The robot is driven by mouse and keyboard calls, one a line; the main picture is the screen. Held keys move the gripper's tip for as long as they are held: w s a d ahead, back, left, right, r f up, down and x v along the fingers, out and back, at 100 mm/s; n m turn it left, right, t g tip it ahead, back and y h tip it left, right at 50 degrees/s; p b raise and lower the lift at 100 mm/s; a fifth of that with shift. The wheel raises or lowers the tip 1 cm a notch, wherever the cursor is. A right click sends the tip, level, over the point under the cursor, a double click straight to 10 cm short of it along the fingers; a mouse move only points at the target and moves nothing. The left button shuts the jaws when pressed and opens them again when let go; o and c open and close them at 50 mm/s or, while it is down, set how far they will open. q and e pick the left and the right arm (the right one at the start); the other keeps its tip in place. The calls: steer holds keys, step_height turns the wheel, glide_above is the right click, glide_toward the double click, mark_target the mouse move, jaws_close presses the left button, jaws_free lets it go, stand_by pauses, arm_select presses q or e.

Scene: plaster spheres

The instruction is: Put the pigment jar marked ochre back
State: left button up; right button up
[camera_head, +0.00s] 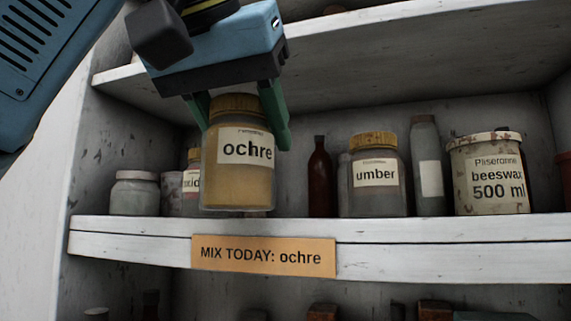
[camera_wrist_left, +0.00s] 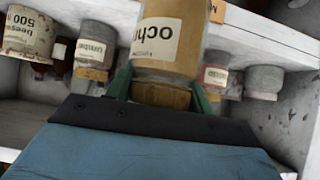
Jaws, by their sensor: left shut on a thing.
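The ochre jar (camera_head: 238,175) is a glass jar of yellow-brown pigment with a wooden-looking lid and a white label reading "ochre". My left gripper (camera_head: 240,110) comes down from above and is shut on it around the lid. The jar is upright, in front of the shelf's row of jars; I cannot tell whether its base touches the shelf board (camera_head: 130,225). In the left wrist view the jar (camera_wrist_left: 172,40) appears upside down, its lid between the green fingers (camera_wrist_left: 160,90). My right gripper is not in view.
The umber jar (camera_head: 375,180), a dark red bottle (camera_head: 320,180), a grey bottle (camera_head: 426,170) and a beeswax tin (camera_head: 490,180) stand to the right. A pale jar (camera_head: 135,193) and a partly hidden "oxide"-type jar (camera_head: 192,183) stand left. An orange sign (camera_head: 263,257) reads "MIX TODAY: ochre". An upper shelf (camera_head: 350,50) is overhead.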

arm_select(q)
steer(key=w, duration=0.1)
steer(key=w+d+p, duration=0.1)
steer(key=w, duration=0.2)
steer(key=shift+w+d+r+p, duration=0.2)
steer(key=shift+w+d+p, duration=0.1)
steer(key=shift+w+p, duration=0.1)
steer(key=w, duration=0.2)
steer(key=w+d+p, duration=0.1)
steer(key=shift+w+f, duration=0.1)
steer(key=shift+w, duration=0.25)
steer(key=shift+w+d+p, duration=0.15)
steer(key=shift+w+p, duration=0.15)
steer(key=w+p, duration=0.1)
steer(key=w+d+p, duration=0.1)
steer(key=w, duration=0.1)
steer(key=shift+w+d, duration=0.1)
steer(key=shift+w, duration=0.15)
steer(key=shift+f, duration=0.35)
steer(key=shift+s, duration=0.15)
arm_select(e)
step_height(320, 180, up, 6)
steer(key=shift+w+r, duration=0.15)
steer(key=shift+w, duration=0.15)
